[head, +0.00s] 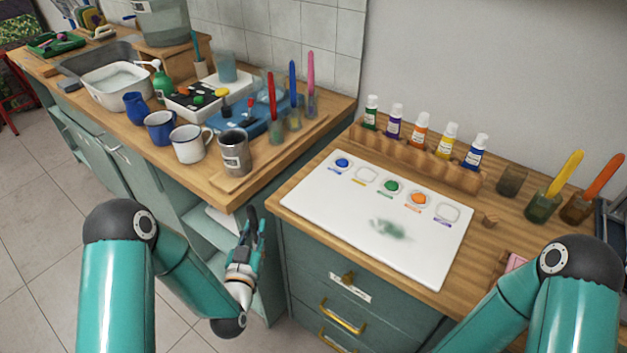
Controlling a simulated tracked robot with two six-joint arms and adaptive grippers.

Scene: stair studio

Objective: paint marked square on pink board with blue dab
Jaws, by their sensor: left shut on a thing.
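The blue dab (342,163) is in the far left well of the white palette board (330,205) on the right-hand worktop. A small part of a pink board (516,262) shows at the right, mostly hidden behind my right arm; I cannot see a marked square on it. My left gripper (251,219) is in front of the gap between the two worktops, left of the palette and apart from it. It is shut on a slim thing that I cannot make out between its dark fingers. My right gripper is out of view.
Paint bottles (421,129) stand in a wooden rack behind the palette. Jars with a yellow brush (566,173) and an orange brush (605,175) stand at the right. Mugs (190,145), a metal can (234,153) and jars with brushes crowd the left worktop. A green smear (390,229) marks the palette.

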